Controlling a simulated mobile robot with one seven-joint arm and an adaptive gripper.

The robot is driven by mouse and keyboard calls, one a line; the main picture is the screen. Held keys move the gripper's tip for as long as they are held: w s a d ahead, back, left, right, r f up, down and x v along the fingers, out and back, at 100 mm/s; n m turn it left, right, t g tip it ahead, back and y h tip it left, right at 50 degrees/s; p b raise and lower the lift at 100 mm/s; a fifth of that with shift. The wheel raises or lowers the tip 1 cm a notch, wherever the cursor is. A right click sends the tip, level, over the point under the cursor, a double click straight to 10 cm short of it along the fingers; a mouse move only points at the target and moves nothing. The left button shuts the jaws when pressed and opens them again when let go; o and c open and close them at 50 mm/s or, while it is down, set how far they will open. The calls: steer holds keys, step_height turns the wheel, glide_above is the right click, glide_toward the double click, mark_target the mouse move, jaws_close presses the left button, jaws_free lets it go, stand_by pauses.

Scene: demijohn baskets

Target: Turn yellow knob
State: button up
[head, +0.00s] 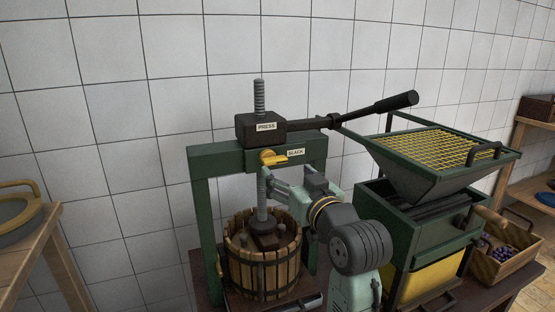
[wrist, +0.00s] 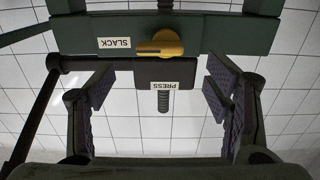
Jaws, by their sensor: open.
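The yellow knob (head: 272,157) sits on the green crossbeam (head: 230,154) of the press, left of a label reading SLACK. Its handle points right in the head view. In the wrist view the yellow knob (wrist: 161,44) appears upside down on the beam, ahead of and between my fingers. My gripper (head: 276,184) is open and empty, a little below and right of the knob in the head view. In the wrist view my gripper (wrist: 160,90) shows both dark padded fingers spread wide, not touching the knob.
A dark block labelled PRESS (head: 262,128) with a long black lever (head: 365,110) is above the beam. A threaded screw runs down into a wooden slatted basket (head: 262,270). A green hopper with a yellow grid (head: 435,148) stands close at right. A wooden table (head: 30,250) is at left.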

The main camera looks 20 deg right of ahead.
mark_target(277, 162)
steer(key=w+p, duration=0.1)
steer(key=w, duration=0.6)
steer(key=shift+w+a+p, duration=0.1)
steer(key=shift+w+p, duration=0.05)
steer(key=shift+p, duration=0.15)
steer(key=shift+c, duration=0.4)
steer(key=c, duration=1.1)
